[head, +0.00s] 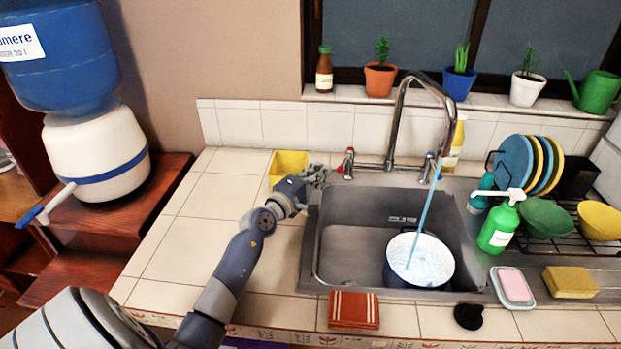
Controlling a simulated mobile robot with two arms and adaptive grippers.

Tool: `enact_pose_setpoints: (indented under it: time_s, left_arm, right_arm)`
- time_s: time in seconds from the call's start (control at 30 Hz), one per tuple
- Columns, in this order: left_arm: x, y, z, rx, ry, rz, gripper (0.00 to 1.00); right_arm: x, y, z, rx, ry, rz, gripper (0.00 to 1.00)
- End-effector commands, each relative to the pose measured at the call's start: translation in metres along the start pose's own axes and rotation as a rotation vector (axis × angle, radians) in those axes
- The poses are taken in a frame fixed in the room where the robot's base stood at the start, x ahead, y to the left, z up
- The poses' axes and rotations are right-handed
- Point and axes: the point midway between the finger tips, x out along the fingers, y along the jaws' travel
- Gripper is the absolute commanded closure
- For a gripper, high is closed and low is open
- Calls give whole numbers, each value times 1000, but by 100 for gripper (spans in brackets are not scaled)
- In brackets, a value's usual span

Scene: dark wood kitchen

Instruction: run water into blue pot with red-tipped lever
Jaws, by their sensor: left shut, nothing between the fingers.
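The blue pot (389,274) with a pale inside stands upright in the metal sink basin. A blue stream of water (424,213) falls from the curved faucet (393,120) into the pot. The red-tipped lever (348,160) is on the left side of the faucet base. A blue-tipped lever (428,167) is on the right side. My left gripper (318,174) is shut and empty, a little left of and below the red-tipped lever. I cannot tell if it touches the lever. My right gripper is not in view.
A yellow box-like item (287,162) sits behind my left gripper. A green soap bottle (498,228) and dish rack stand right of the sink. A red striped cloth (354,310) lies in front. Potted plants line the sill.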

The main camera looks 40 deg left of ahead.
Motion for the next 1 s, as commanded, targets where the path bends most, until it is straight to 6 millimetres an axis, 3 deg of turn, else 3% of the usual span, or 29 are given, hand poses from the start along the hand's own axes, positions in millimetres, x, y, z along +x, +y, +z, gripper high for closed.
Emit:
enact_pose_setpoints:
  time_s: [0.1,0.3,0.77,1.0]
  left_arm:
    - [17,0,0,-3,-1,1,100]
    - [31,0,1,-2,-1,0,100]
    - [32,1,3,1,-1,-1,100]
    - [31,4,26,1,-3,-2,100]
  right_arm:
    - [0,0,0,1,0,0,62]
    - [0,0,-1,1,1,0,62]
    - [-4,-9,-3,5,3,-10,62]
    - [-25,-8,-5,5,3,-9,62]
